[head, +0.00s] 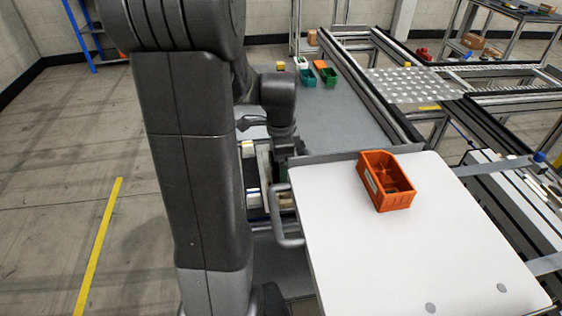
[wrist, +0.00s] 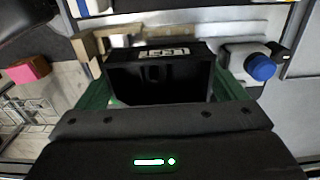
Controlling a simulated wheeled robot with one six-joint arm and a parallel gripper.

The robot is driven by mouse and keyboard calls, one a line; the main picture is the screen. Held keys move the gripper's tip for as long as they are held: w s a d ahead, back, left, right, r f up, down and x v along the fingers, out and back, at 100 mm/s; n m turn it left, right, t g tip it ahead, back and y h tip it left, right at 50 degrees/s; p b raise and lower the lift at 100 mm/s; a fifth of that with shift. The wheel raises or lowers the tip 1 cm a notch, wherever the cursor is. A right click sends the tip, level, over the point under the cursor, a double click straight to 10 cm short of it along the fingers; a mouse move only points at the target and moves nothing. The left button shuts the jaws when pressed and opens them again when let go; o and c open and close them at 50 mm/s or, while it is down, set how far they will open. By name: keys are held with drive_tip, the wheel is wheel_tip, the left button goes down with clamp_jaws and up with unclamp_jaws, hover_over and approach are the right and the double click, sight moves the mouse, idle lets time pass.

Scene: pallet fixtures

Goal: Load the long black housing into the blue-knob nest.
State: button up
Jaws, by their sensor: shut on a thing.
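The long black housing (wrist: 160,58) is in the middle of the wrist view, a dark open box with white lettering on its far wall. My gripper (wrist: 162,84) is shut on it, with one green finger at each end. A blue knob (wrist: 262,68) on a light grey block stands just right of the housing. A tan bracket (wrist: 88,44) stands at its left. I cannot tell whether the housing touches the nest below. In the head view my arm and the white table hide most of this spot.
An orange bin (head: 376,188) stands on the white table (head: 400,255). Green bins (head: 307,78) stand far back on the grey surface. A conveyor frame runs along the right, with another blue knob (head: 540,157) on it. A pink block (wrist: 30,68) shows at left in the wrist view.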

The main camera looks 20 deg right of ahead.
drive_tip(key=shift+f, duration=0.25)
idle(0.3)
drive_tip(key=shift+f+b, duration=0.65)
drive_tip(key=shift+b, duration=0.05)
drive_tip(key=o, duration=0.8)
drive_tip(key=shift+r, duration=0.1)
drive_tip(key=shift+c, duration=0.2)
drive_tip(key=shift+r, duration=0.1)
wheel_tip(320, 180, up, 14)
drive_tip(key=shift+f+p, duration=0.2)
drive_tip(key=shift+p, duration=0.2)
